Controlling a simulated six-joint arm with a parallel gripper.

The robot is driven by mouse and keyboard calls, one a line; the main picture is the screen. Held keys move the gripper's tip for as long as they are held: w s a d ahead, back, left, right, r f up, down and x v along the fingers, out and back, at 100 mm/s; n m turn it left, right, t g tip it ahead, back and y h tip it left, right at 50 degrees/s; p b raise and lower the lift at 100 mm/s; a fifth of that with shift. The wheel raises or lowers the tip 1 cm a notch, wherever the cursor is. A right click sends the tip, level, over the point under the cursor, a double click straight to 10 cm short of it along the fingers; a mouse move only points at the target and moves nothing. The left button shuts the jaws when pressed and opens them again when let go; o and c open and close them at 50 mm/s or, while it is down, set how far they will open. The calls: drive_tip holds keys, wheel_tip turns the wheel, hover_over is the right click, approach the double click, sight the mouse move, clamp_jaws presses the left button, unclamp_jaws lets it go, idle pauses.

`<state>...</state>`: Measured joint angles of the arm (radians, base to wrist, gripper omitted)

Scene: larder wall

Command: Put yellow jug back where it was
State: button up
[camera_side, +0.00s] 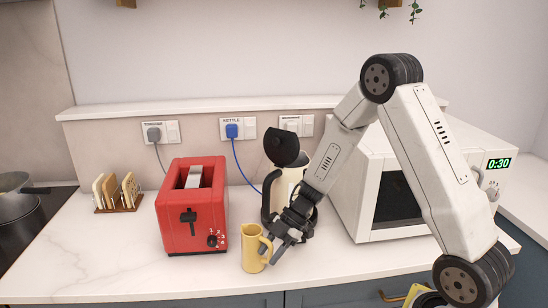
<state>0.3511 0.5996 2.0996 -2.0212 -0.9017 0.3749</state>
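The yellow jug (251,250) stands upright at the front of the white counter, just right of the toaster, with its handle to the right. My gripper (275,247) is at the handle side of the jug, reaching down from the upper right. The fingers overlap the handle in this view. They are small and dark, and I cannot tell whether they are closed on the handle or only beside it. I cannot tell whether the jug's base touches the counter.
A red toaster (191,215) stands left of the jug. A cream kettle (281,185) with its black lid raised is behind my gripper. A white microwave (352,200) is at the right. A toast rack (119,199) sits at the left. The counter's front edge is close to the jug.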

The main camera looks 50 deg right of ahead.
drive_tip(key=shift+o, duration=0.2)
drive_tip(key=shift+r, duration=0.15)
drive_tip(key=shift+d+r, duration=0.35)
drive_tip(key=shift+r, duration=0.05)
drive_tip(key=v, duration=1.1)
drive_tip(key=shift+s, duration=0.1)
drive_tip(key=w+a+r+m+t+h, duration=0.2)
drive_tip(key=w+a+m+t+h, duration=0.15)
drive_tip(key=w+t, duration=0.3)
drive_tip(key=s+a+f+m+g+h, duration=0.2)
drive_tip(key=s+f+m+g, duration=0.1)
drive_tip(key=s+m, duration=0.3)
drive_tip(key=s+a+f+m+g+h, duration=0.2)
drive_tip(key=s+a+m+g+h, duration=0.1)
drive_tip(key=s+m, duration=0.4)
drive_tip(key=shift+s+a+f, duration=0.25)
drive_tip(key=shift+s+f, duration=0.15)
drive_tip(key=shift+s, duration=0.5)
